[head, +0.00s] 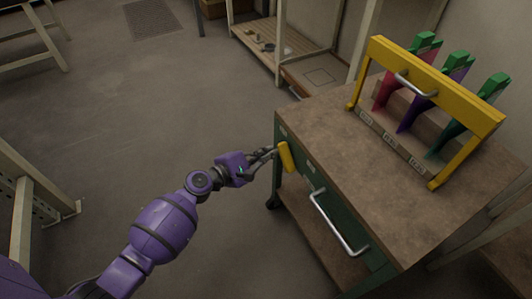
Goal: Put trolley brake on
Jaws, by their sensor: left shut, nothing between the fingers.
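The trolley (340,130) is a green cabinet with a brown top, standing at the right of the head view. A yellow lever (286,156), which looks like the brake handle, sits at the trolley's left corner just below the top. My left gripper (271,152) is shut and empty, with its fingertips right beside the yellow lever. Whether they touch it I cannot tell. My right gripper is out of view.
A silver handle (338,224) sticks out from the trolley's front. A wooden shelf (278,50) stands behind. The floor (130,120) to the left is clear.

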